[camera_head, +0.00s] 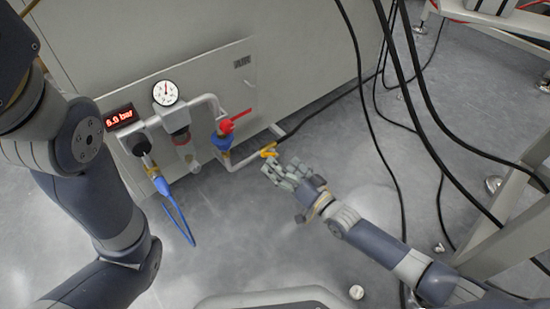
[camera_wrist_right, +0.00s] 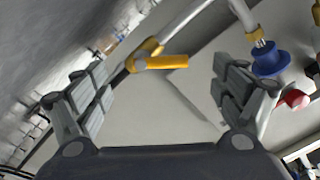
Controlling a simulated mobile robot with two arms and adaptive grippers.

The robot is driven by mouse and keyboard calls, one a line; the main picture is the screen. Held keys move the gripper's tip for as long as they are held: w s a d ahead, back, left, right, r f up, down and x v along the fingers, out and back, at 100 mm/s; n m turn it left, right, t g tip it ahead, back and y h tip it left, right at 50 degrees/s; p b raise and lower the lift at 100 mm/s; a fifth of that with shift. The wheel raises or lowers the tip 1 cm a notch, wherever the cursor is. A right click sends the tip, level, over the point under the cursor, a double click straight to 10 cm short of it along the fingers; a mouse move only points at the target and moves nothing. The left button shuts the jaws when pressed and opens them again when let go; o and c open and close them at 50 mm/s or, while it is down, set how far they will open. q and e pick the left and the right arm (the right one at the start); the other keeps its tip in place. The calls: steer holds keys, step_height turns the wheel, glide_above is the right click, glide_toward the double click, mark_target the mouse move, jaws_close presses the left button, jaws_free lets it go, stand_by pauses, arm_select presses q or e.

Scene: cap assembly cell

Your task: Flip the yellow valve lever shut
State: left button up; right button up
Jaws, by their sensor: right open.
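The yellow valve lever (camera_head: 269,151) sits at the lower right end of the grey pipe on the machine's side panel. In the right wrist view the lever (camera_wrist_right: 160,62) lies across the gap between my fingers, beyond the tips, nearer the left finger. It looks roughly in line with the view's width. My right gripper (camera_head: 273,174) is open and empty, just below the lever in the head view. In the right wrist view its fingers (camera_wrist_right: 158,88) are spread wide. I cannot tell whether a finger touches the lever. My left arm shows at the left, but its gripper is not in view.
A red lever (camera_head: 227,126) and a blue fitting (camera_head: 222,141) are on the pipe left of the yellow lever. A gauge (camera_head: 165,92) and a red display (camera_head: 119,117) are further left. Black cables (camera_head: 365,110) hang to the right. A blue hose (camera_head: 176,207) hangs lower left.

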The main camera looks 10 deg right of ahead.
steer(key=v, duration=0.8)
